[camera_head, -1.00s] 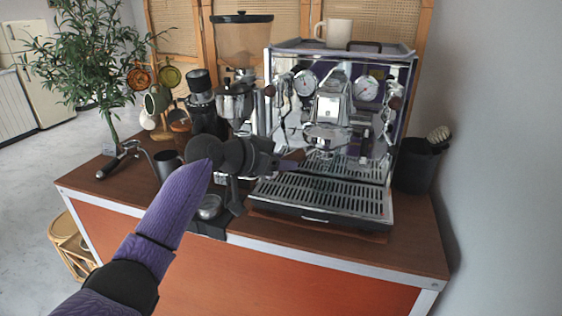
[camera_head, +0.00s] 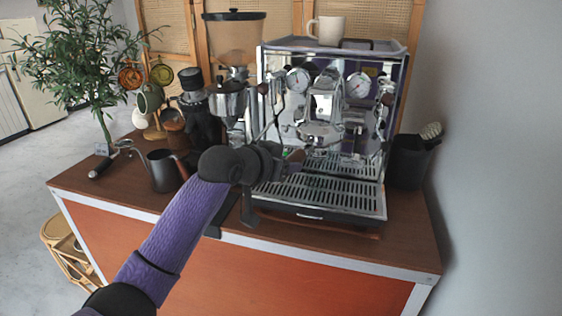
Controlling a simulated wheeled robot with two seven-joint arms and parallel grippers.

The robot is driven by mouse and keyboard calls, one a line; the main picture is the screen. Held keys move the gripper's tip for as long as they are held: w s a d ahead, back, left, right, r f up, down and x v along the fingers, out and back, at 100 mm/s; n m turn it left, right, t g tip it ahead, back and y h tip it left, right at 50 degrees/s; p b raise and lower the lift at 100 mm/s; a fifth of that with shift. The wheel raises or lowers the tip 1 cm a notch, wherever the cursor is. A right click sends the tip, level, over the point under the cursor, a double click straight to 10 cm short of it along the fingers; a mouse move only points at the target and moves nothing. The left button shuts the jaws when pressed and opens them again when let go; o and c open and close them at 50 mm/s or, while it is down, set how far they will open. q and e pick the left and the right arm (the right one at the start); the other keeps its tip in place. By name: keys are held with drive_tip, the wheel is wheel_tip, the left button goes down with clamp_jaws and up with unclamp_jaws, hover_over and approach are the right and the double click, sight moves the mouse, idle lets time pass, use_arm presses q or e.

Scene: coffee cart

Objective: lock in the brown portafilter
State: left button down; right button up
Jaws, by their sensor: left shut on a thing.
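My left gripper (camera_head: 278,160) is shut on the brown handle of the portafilter (camera_head: 296,157) in front of the espresso machine (camera_head: 388,135). The gripper body and wrist hide most of the handle. The chrome group head (camera_head: 321,106) is just right of and above the handle. Chrome parts merge under it, so I cannot tell whether the portafilter touches it or is seated in it. My right gripper is not in view.
A grinder (camera_head: 232,98) stands left of the machine, with a dark pitcher (camera_head: 164,172) and a black-handled portafilter (camera_head: 108,163) farther left. A black bin (camera_head: 408,165) stands at the right. The drip tray (camera_head: 325,193) is clear. A cup (camera_head: 327,30) sits on top.

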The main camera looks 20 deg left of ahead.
use_arm(q)
drive_tip(key=shift+s+d+n+t+y, duration=0.2)
drive_tip(key=shift+d+n+t+y, duration=0.1)
drive_tip(key=shift+d+n+y, duration=0.4)
drive_tip(key=shift+d, duration=0.1)
drive_tip(key=shift+s+d+n+y, duration=0.15)
drive_tip(key=shift+d+n+y, duration=0.45)
drive_tip(key=shift+y, duration=0.2)
drive_tip(key=shift+d+n+y, duration=0.6)
drive_tip(key=shift+d+y, duration=0.1)
drive_tip(key=shift+y, duration=0.1)
drive_tip(key=shift+d+r+n+y, duration=0.1)
drive_tip(key=shift+d+n+y, duration=0.6)
drive_tip(key=shift+d, duration=0.05)
drive_tip(key=shift+t, duration=0.3)
